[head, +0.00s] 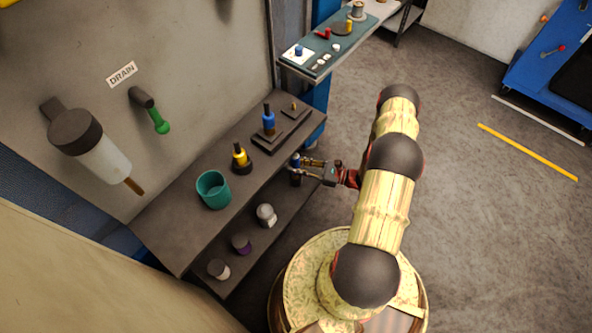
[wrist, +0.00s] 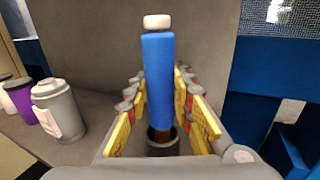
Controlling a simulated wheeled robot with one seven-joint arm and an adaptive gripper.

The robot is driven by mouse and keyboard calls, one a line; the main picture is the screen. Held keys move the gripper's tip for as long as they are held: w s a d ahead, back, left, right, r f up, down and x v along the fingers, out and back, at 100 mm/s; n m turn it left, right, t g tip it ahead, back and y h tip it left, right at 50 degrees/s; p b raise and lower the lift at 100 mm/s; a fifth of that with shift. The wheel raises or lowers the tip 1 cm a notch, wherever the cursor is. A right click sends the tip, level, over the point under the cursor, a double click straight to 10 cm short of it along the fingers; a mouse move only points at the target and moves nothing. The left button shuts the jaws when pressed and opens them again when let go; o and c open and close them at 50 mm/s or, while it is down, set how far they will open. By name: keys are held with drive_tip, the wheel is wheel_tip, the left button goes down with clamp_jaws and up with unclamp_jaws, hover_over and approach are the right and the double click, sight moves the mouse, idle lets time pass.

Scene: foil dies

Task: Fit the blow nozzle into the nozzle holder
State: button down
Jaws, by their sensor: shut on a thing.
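The blow nozzle (wrist: 158,75) is a blue cylinder with a cream cap and a brass-coloured lower end. It stands almost upright between the yellow finger pads of my gripper (wrist: 160,88), which is shut on it. The nozzle holder (wrist: 162,149) looks like a dark round cup right below it. The brass end is at the holder's mouth; how deep it sits is hidden.
The lower shelf holds a grey lidded cup (wrist: 58,108), a purple cup (head: 241,244) and a grey-white one (head: 219,269). The upper shelf (head: 185,225) carries a teal cup (head: 213,189), a yellow piece (head: 240,157) and a blue piece (head: 268,122) on dark bases.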

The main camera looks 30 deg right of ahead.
drive_tip(key=shift+f+b, duration=0.35)
drive_tip(key=shift+f, duration=0.85)
drive_tip(key=shift+f, duration=0.15)
drive_tip(key=c, duration=1.5)
unclamp_jaws()
drive_tip(key=shift+c, duration=0.2)
drive_tip(key=shift+s+d, duration=0.15)
drive_tip(key=p+v, duration=0.3)
drive_tip(key=v, duration=0.8)
drive_tip(key=shift+s+d+p, duration=0.25)
drive_tip(key=shift+p, duration=0.05)
